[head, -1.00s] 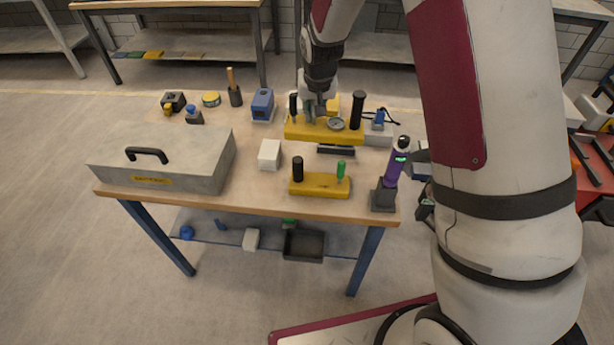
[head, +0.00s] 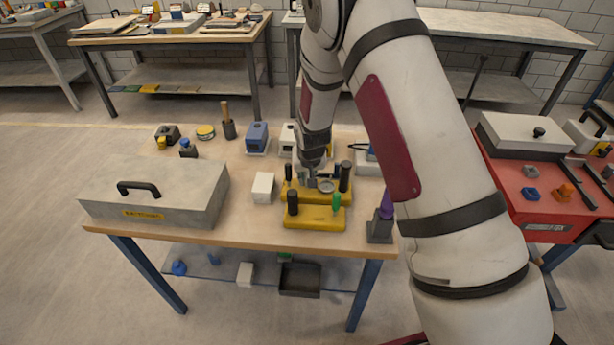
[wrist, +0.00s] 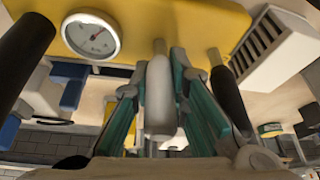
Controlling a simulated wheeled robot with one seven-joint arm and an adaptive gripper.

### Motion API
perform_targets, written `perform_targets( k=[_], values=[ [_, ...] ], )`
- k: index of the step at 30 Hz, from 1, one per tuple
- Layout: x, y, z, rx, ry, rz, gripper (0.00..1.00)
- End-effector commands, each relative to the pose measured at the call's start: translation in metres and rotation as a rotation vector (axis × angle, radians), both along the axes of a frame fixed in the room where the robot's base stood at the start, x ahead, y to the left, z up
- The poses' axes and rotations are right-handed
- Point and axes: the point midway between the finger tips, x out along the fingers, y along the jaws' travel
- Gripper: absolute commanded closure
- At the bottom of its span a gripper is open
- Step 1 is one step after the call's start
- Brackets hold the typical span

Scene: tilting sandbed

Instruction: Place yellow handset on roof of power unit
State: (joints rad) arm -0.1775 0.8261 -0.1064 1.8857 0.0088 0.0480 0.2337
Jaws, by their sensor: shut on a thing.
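The yellow handset is a yellow bar (head: 320,196) with a round dial and two black upright grips. In the wrist view its yellow body (wrist: 190,20) spans the top. My gripper (head: 309,177) is shut on its pale middle post; the fingers (wrist: 158,62) flank that post in the wrist view. The bar hangs over or stands at the table's right half; whether it touches the table is unclear. A pale vented box (wrist: 278,45) at upper right in the wrist view may be the power unit. In the head view a pale box (head: 287,138) stands behind the handset, partly behind my arm.
A yellow plate (head: 314,221) with black and green posts lies just in front. A white block (head: 263,187) stands left, a blue box (head: 257,135) behind it. A big grey case (head: 155,190) fills the table's left. A purple-topped device (head: 381,228) stands at the front right corner.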

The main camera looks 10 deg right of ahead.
Motion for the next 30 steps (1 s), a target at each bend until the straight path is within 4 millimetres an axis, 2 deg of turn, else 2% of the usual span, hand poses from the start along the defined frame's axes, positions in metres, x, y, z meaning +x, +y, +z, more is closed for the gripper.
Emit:
perform_targets(
  k=[11, 12, 14, 23, 26, 30],
  values=[
    [0.001, 0.0, -0.005, 0.0, -0.002, 0.0, 1.0],
    [0.0, 0.0, -0.005, 0.0, -0.001, -0.001, 0.76],
    [0.0, 0.0, -0.005, 0.0, -0.001, -0.001, 0.65],
    [0.0, 0.0, -0.004, 0.0, -0.001, -0.001, 0.65],
    [-0.001, 0.0, 0.001, 0.0, -0.002, 0.0, 0.65],
    [-0.007, 0.001, 0.019, 0.001, -0.004, -0.001, 0.65]
  ],
)
